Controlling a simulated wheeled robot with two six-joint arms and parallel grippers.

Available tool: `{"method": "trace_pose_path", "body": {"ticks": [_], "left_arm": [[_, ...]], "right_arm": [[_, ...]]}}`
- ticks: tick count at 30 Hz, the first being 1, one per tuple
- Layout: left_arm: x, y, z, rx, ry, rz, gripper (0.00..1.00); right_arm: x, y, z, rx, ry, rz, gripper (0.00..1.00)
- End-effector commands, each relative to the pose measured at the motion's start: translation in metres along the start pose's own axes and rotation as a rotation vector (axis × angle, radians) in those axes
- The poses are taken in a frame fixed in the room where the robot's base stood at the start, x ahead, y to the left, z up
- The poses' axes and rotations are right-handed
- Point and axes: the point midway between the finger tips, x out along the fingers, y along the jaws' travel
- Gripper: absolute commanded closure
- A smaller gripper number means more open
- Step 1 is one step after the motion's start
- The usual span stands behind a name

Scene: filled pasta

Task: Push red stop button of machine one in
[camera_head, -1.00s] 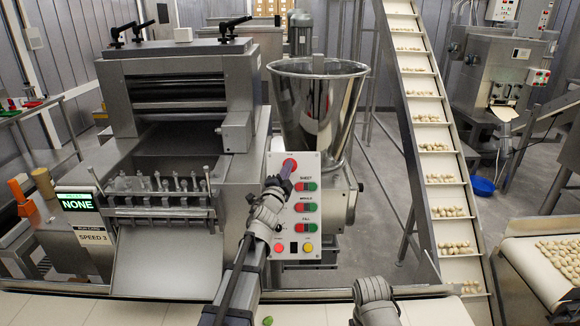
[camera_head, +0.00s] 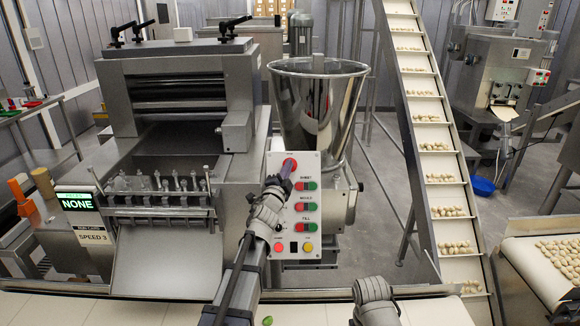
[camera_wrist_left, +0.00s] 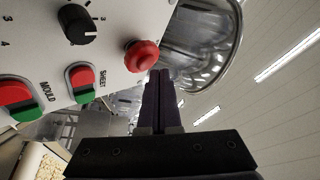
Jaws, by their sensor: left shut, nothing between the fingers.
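The red mushroom-shaped stop button (camera_head: 290,162) sits at the top of the white control panel (camera_head: 273,165) of the machine. My left gripper (camera_head: 287,172) is in front of the panel with its dark fingers together, just below the button and partly over its lower edge. In the left wrist view the red button (camera_wrist_left: 142,54) stands out from the panel face, and the shut fingertips (camera_wrist_left: 158,76) are close beside it with nothing between them. I cannot tell whether they touch it. My right gripper is not in view; only part of my right arm shows at the bottom.
Red and green switches for sheet (camera_head: 305,186), mould (camera_head: 305,204) and fill (camera_head: 305,227) sit below the button. A black knob (camera_wrist_left: 76,24) is also on the panel. A steel hopper (camera_head: 318,105) stands close behind it. A conveyor (camera_head: 431,150) with pasta rises at right.

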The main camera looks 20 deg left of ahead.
Motion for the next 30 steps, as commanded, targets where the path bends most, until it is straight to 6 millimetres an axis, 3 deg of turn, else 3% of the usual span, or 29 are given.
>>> {"method": "trace_pose_path", "body": {"ticks": [30], "left_arm": [[0.0071,0.0052,0.0053,0.0,0.0,0.0,1.0]], "right_arm": [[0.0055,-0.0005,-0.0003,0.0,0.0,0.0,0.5]]}}
